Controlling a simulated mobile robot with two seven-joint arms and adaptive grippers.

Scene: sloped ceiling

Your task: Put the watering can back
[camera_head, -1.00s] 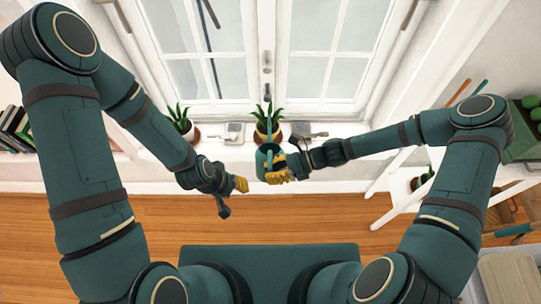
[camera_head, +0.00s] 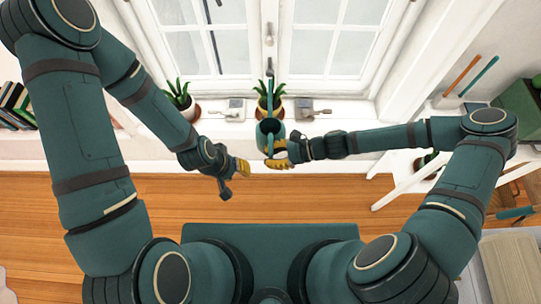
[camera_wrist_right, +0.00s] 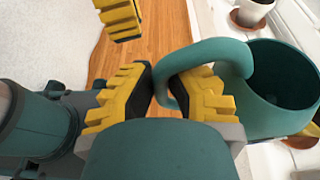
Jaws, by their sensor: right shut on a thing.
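The watering can (camera_head: 265,130) is dark teal, with a long thin spout toward the window. My right gripper (camera_head: 279,160) is at its near side, in front of the windowsill. In the right wrist view, the gripper's yellow fingers (camera_wrist_right: 165,95) are shut on the curved handle (camera_wrist_right: 222,52), and the can body (camera_wrist_right: 283,80) is at the right with its round opening showing. I cannot tell whether the can touches the sill. My left gripper (camera_head: 240,168) is left of the can, apart from it; its finger opening is unclear.
The white windowsill (camera_head: 215,130) bears a potted plant (camera_head: 180,97) at left, another plant (camera_head: 270,92) just behind the can, and small grey objects (camera_head: 236,109) and (camera_head: 308,109) beside it. A white table (camera_head: 405,185) stands at right. Wooden floor (camera_head: 300,200) lies in front.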

